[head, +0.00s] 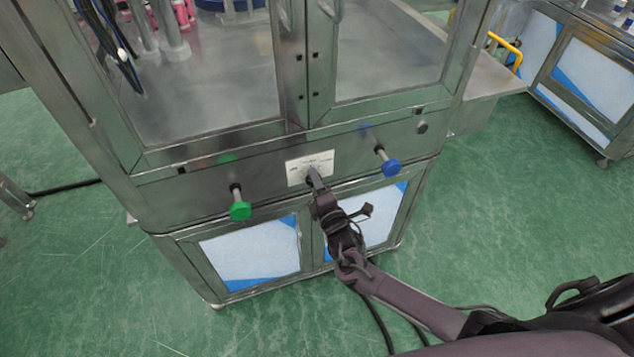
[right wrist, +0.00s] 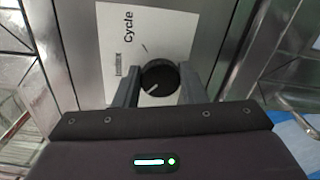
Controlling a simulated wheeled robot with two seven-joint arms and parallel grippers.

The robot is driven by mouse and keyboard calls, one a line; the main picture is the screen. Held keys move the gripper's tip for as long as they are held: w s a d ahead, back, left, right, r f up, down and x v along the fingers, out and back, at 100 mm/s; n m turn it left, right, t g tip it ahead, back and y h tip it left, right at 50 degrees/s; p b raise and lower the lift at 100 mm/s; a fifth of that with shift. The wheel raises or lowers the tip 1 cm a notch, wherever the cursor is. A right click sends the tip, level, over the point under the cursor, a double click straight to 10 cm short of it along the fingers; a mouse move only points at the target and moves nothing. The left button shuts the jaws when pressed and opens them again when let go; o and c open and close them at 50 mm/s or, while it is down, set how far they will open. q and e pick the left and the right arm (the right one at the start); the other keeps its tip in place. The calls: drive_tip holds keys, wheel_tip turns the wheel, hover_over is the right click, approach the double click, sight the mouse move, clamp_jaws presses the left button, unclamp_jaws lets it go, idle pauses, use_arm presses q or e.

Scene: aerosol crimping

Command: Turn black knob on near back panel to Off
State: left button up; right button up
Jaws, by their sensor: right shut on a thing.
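The black knob (right wrist: 159,80) sits on a white label plate (head: 309,166) on the machine's steel panel. In the right wrist view the plate (right wrist: 140,45) carries the word "Cycle", turned sideways, and the knob's pale pointer line aims to the lower left. My right gripper (head: 314,178) reaches the panel at the plate. In the right wrist view its two fingers (right wrist: 165,85) stand on either side of the knob, shut on it. In the head view the gripper hides the knob. My left gripper is not in view.
A green button (head: 240,210) sticks out left of the plate and a blue button (head: 389,167) sticks out to the right. Glass doors (head: 390,45) stand above, and lower cabinet panels (head: 250,254) are below. Green floor (head: 530,220) is open at the right.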

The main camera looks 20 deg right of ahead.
drive_tip(key=shift+f, duration=0.1)
drive_tip(key=o, duration=1)
drive_tip(key=shift+s, duration=0.1)
drive_tip(key=s, duration=0.7)
drive_tip(key=shift+s+d, duration=0.15)
drive_tip(key=shift+s, duration=0.2)
